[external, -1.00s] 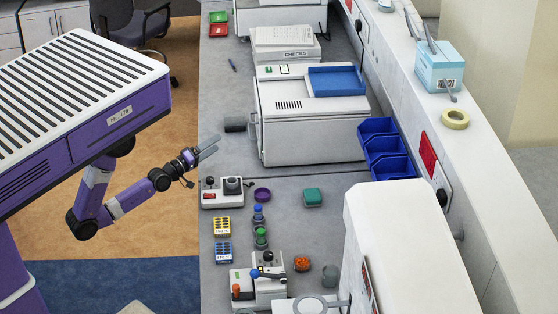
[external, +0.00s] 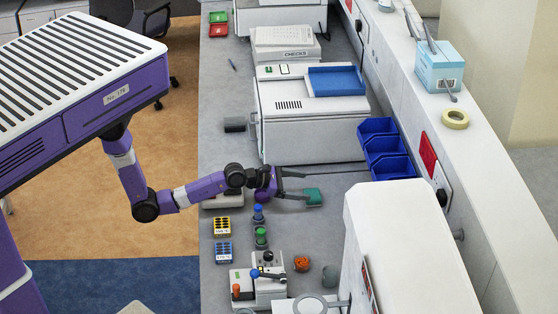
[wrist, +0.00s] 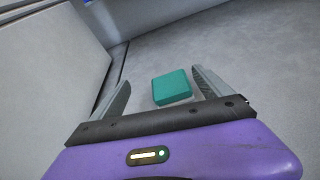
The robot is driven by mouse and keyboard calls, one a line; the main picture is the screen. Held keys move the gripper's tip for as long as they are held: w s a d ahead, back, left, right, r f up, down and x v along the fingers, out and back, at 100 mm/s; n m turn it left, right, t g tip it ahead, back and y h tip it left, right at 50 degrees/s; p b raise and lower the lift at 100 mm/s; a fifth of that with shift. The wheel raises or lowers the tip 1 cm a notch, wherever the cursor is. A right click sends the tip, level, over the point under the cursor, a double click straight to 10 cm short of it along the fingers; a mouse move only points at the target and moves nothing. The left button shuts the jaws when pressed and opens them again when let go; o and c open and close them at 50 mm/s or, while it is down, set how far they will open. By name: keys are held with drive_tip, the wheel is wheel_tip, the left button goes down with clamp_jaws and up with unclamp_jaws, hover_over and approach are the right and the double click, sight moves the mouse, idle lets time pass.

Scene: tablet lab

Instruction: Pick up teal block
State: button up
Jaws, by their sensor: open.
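The teal block (external: 314,196) lies on the grey bench, right of my gripper in the external view. In the wrist view the teal block (wrist: 172,87) sits ahead of and between my two fingers, nearer the right finger. My gripper (external: 296,185) is open and reaches over the bench from the left, its fingertips at the block's near side. In the wrist view my gripper (wrist: 160,90) is spread wide, with nothing clamped. From these views I cannot tell whether a finger touches the block.
A white machine (external: 310,135) stands behind the gripper, with blue bins (external: 385,150) to its right. A white cabinet (external: 405,240) rises front right. Green and blue-topped items (external: 260,235), yellow and blue racks (external: 222,238) and an orange dish (external: 302,263) stand in front.

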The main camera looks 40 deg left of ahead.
sight(320, 195)
drive_tip(key=shift+s+d+f+n+g, duration=0.1)
drive_tip(key=shift+d+f+n+g, duration=0.15)
drive_tip(key=shift+f, duration=0.2)
drive_tip(key=shift+s+d+f+n+g, duration=0.1)
drive_tip(key=shift+f+n+g, duration=0.05)
drive_tip(key=shift+f+n, duration=0.25)
drive_tip(key=shift+w+d+f+y, duration=0.1)
drive_tip(key=shift+d+f+y, duration=0.05)
drive_tip(key=shift+f+y, duration=0.15)
drive_tip(key=shift+p+x, duration=0.4)
drive_tip(key=shift+x, duration=3.3)
drive_tip(key=c, duration=1.5)
